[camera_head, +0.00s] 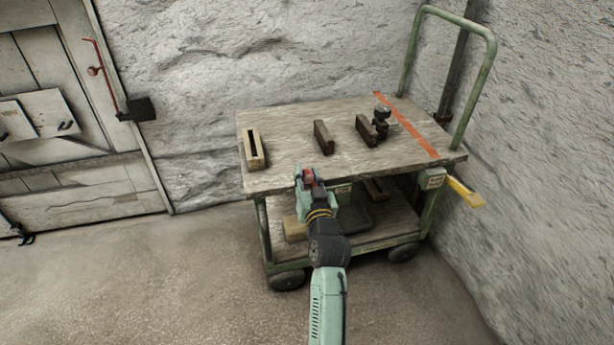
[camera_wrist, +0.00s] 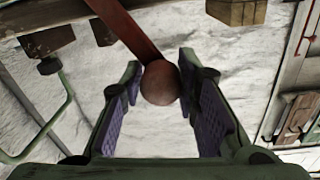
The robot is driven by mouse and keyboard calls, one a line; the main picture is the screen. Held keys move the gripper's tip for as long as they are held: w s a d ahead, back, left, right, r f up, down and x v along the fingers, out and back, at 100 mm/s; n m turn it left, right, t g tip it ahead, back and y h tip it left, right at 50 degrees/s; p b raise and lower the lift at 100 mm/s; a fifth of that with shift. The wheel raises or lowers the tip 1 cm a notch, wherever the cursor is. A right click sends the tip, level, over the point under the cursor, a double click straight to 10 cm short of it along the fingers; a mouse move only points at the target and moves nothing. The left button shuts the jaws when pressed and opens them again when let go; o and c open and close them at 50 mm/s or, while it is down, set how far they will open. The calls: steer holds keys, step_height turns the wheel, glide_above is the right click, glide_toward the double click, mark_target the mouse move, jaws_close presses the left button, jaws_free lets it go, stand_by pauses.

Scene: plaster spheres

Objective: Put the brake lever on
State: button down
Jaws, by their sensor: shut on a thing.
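A red lever with a round knob (camera_wrist: 160,84) runs down from the top of the wrist view, and its knob sits between my finger pads. My gripper (camera_head: 304,174) is shut on this knob at the front edge of the cart, where a bit of red (camera_head: 308,174) shows between the fingers. The lever's mount is hidden behind my gripper in the head view. A yellow lever (camera_head: 466,194) sticks out from the cart's right end, beside a small label (camera_head: 432,179). No readable marking tells which lever is the brake.
The cart (camera_head: 290,160) bears a slotted pale block (camera_head: 254,149), dark blocks (camera_head: 324,137) and an orange stripe (camera_head: 405,125). A green push handle (camera_head: 489,60) rises at right. A red lever (camera_head: 101,75) hangs by the door at left. Floor in front is clear.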

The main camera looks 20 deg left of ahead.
steer(key=shift+a, duration=0.1)
steer(key=shift+w+d+r+m+p, duration=0.3)
steer(key=shift+d+r+m, duration=0.15)
steer(key=shift+d+m, duration=0.05)
steer(key=w+d+m, duration=0.9)
steer(key=d+m, duration=0.1)
steer(key=d, duration=0.3)
steer(key=shift+f+m+g+p, duration=0.35)
steer(key=shift+f+m+g, duration=0.05)
steer(key=shift+d, duration=0.1)
steer(key=c, duration=1.2)
jaws_free()
steer(key=shift+f, duration=0.15)
steer(key=shift+c, duration=0.2)
steer(key=shift+d, duration=0.15)
